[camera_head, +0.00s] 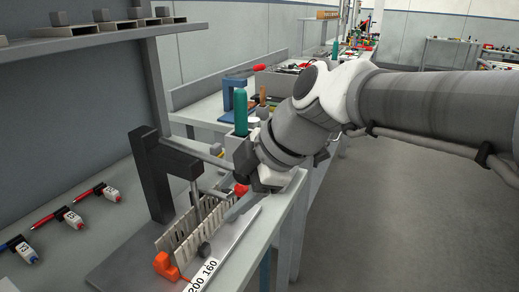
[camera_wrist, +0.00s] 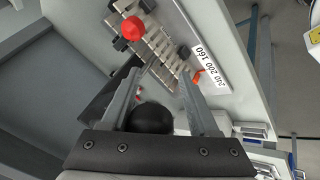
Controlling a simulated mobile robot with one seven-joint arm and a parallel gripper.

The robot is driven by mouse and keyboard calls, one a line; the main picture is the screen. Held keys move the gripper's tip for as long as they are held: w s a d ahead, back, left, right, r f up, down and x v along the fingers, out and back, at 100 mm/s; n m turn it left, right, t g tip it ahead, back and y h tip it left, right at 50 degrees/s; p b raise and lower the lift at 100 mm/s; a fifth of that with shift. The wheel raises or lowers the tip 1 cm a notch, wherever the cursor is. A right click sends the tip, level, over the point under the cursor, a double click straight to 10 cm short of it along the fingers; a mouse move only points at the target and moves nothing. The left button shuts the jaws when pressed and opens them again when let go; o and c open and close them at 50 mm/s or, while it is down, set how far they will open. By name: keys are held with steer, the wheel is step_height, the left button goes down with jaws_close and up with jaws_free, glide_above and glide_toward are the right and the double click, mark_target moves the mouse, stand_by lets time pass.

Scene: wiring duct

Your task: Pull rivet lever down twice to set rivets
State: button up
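A black press frame (camera_head: 158,175) stands over a grey slotted duct (camera_head: 188,232), which also shows in the wrist view (camera_wrist: 158,45). Grey rods (camera_head: 212,158) run from the press toward my gripper (camera_head: 250,185). In the wrist view my gripper (camera_wrist: 163,78) has its two fingers apart. A round black knob (camera_wrist: 153,118), likely the lever's end, sits between them, nearer the left finger; I cannot tell whether they touch. A red knob (camera_wrist: 132,28) lies beyond the fingers; it also shows beside my gripper in the head view (camera_head: 240,189). The rivets are not distinguishable.
An orange stop (camera_head: 168,265) sits at the duct's near end, beside a white scale strip (camera_head: 203,275). Several marker-like tools (camera_head: 70,217) lie on the bench at left. A shelf (camera_head: 85,38) hangs above. Open floor (camera_head: 390,220) lies at right.

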steer(key=shift+o, duration=0.7)
steer(key=shift+d, duration=0.1)
steer(key=p+v, duration=0.4)
steer(key=v, duration=1.3)
steer(key=shift+s+p, duration=0.2)
steer(key=shift+p, duration=0.2)
steer(key=shift+d+r, duration=0.1)
steer(key=shift+r, duration=0.05)
steer(key=s+d+f+m+t+h, duration=0.25)
steer(key=d+f+m, duration=0.4)
steer(key=m, duration=0.45)
steer(key=s+d+f+m+t+h, duration=0.15)
steer(key=d+f+m+h, duration=0.3)
steer(key=f+m, duration=0.5)
step_height(320, 180, up, 18)
steer(key=m+g+p, duration=0.1)
steer(key=m+p, duration=0.1)
steer(key=p, duration=1.5)
steer(key=shift+s+d+r, duration=0.2)
steer(key=shift+s+d, duration=0.05)
